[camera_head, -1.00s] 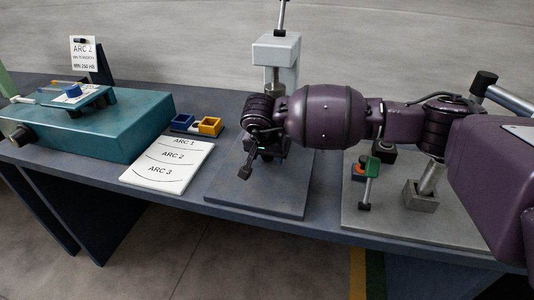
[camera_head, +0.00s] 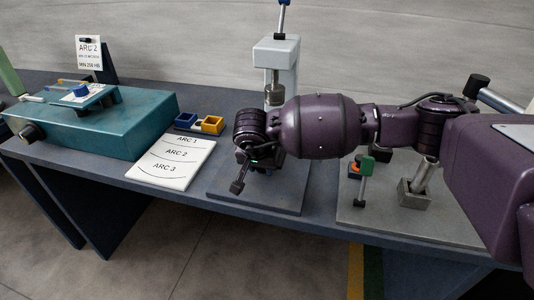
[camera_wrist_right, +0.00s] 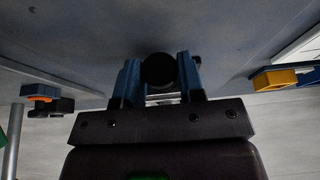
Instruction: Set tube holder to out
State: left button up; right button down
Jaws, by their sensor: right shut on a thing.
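My right gripper (camera_head: 262,163) is low at the front of the pale upright press (camera_head: 277,51), over its dark base plate (camera_head: 262,201). In the right wrist view, its blue fingers (camera_wrist_right: 160,75) are shut on a black round knob (camera_wrist_right: 158,71), seen end-on. What the knob joins is hidden. A short dark lever with a block end (camera_head: 238,186) sticks out below the wrist. I cannot tell for sure which part is the tube holder; my arm covers much of the press front. My left gripper is not in view.
A teal machine (camera_head: 95,128) stands left, with small blue and yellow bins (camera_head: 211,124) and a white arc chart (camera_head: 171,163) beside it. On the right, a grey plate (camera_head: 385,222) bears a socket with a metal tube (camera_head: 424,173) and a green-topped post (camera_head: 366,167).

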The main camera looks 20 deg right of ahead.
aim_at(252, 198)
jog(key=s+a+p, duration=0.1)
jog(key=s, duration=0.1)
jog(key=s+a+p, duration=0.1)
jog(key=s+a, duration=0.1)
jog(key=s, duration=0.1)
jog(key=s+a, duration=0.2)
jog(key=shift+s+a+r+p, duration=0.1)
jog(key=shift+s+r+p, duration=0.05)
jog(key=shift+s+p, duration=0.2)
jog(key=shift+f, duration=0.2)
jog(key=shift+s, duration=0.1)
jog(key=c, duration=1.1)
grip_release()
jog(key=shift+a, duration=0.1)
jog(key=o, duration=0.4)
jog(key=shift+s+r, duration=0.1)
jog(key=shift+c, duration=0.2)
